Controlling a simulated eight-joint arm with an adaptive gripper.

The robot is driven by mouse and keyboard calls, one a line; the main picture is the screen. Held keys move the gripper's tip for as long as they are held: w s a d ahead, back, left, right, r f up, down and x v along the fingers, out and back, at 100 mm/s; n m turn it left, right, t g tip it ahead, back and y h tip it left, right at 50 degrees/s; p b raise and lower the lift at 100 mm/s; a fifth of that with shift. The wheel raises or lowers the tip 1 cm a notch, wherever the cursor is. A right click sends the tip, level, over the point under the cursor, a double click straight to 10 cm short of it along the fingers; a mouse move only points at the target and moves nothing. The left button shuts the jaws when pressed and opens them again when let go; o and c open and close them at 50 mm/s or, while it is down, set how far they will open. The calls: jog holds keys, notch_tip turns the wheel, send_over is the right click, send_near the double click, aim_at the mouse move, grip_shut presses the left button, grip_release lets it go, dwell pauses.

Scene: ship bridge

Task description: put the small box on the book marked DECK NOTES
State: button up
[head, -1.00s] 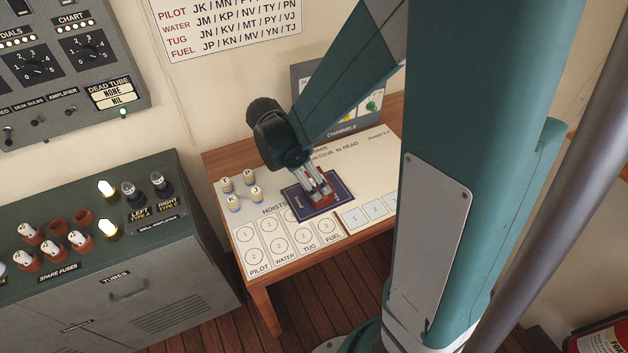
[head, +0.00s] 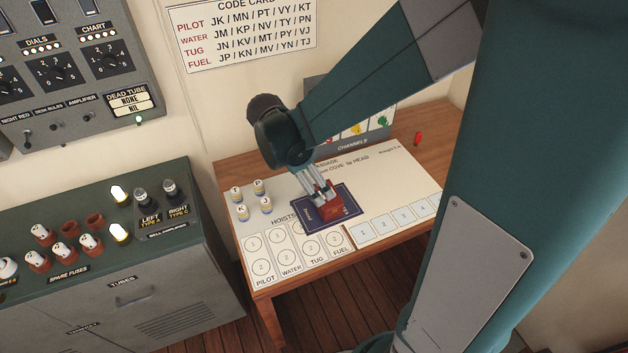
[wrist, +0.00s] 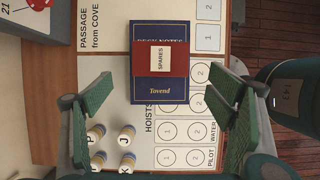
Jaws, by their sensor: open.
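The small box (head: 330,210) is red and lies on the dark blue book (head: 308,214) on the desk. In the wrist view the box (wrist: 141,61) has a pale label reading SPARES. My gripper (head: 322,194) is over the box in the head view. In the wrist view its two green pads stand wide apart, on either side of the book, with nothing between them. The gripper (wrist: 162,80) is open.
Several lettered pegs (head: 241,211) stand on the desk's left side, close to my gripper. A channels panel (head: 357,128) stands at the back. A small red object (head: 418,138) lies at the back right. The printed sheet (head: 395,185) right of the book is clear.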

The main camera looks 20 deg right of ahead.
dwell(0.3)
jog(key=s+a+r+m+t+y, duration=0.4)
jog(key=s+r+m+t, duration=0.3)
jog(key=s+r+m, duration=0.6)
notch_tip(320, 180, up, 2)
jog(key=m, duration=0.5)
jog(key=shift+s+a+r, duration=0.2)
jog(key=shift+s+r, duration=0.05)
jog(key=shift+s, duration=0.1)
